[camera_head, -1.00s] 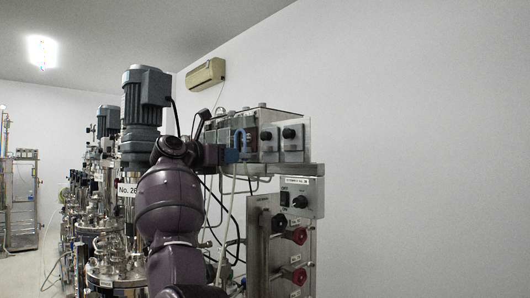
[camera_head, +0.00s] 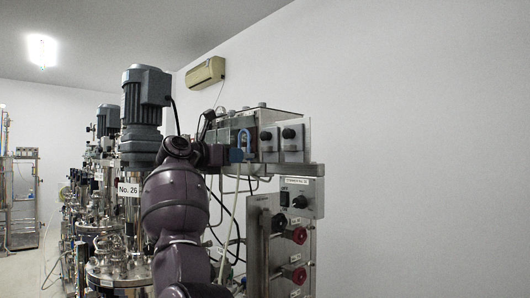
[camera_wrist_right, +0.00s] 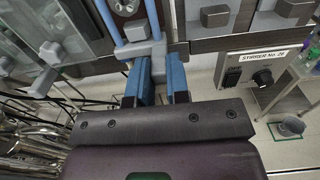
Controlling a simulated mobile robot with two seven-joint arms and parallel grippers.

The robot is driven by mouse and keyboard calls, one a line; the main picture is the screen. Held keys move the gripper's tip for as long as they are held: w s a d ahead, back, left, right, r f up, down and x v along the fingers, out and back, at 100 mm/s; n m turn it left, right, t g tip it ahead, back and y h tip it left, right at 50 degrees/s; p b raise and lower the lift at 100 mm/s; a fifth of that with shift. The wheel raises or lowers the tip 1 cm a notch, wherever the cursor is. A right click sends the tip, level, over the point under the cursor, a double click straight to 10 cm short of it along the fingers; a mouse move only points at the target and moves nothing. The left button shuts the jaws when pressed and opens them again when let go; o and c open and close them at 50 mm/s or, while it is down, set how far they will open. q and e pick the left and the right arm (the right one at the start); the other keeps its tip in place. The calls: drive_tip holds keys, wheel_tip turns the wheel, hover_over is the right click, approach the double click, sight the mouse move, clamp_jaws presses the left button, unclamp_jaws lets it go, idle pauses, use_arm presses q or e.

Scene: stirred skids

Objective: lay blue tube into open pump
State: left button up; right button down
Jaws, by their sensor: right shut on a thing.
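The blue tube (camera_head: 244,135) is an upside-down U in front of the row of pumps in the head view. In the right wrist view its legs (camera_wrist_right: 107,18) run down beside an open pump head (camera_wrist_right: 125,7), whose round rotor shows between them. My right gripper (camera_head: 236,156) is shut on the tube's lower right part; its two blue fingers (camera_wrist_right: 160,82) stand close together below the pump in the wrist view. The gripped part is mostly hidden. I cannot tell whether the tube touches the rotor. My left gripper is not in view.
Two pumps with dark knobs (camera_head: 290,134) stand to the right on the shelf (camera_head: 310,169). Below is a stirrer control box (camera_head: 301,197). Reactor No. 26 with its grey motor (camera_head: 146,95) stands left. A grey clamp block (camera_wrist_right: 140,48) lies just beyond my fingers. The wall side is clear.

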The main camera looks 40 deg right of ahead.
drive_tip(key=shift+d, duration=0.25)
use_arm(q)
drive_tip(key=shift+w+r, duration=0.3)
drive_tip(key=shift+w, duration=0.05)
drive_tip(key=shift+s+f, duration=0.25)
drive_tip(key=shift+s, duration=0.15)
use_arm(e)
drive_tip(key=shift+f, duration=0.15)
drive_tip(key=shift+f, duration=0.15)
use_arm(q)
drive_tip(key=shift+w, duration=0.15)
use_arm(e)
drive_tip(key=c, duration=1.5)
unclamp_jaws()
drive_tip(key=o, duration=0.5)
drive_tip(key=shift+c, duration=0.2)
drive_tip(key=shift+o, duration=0.6)
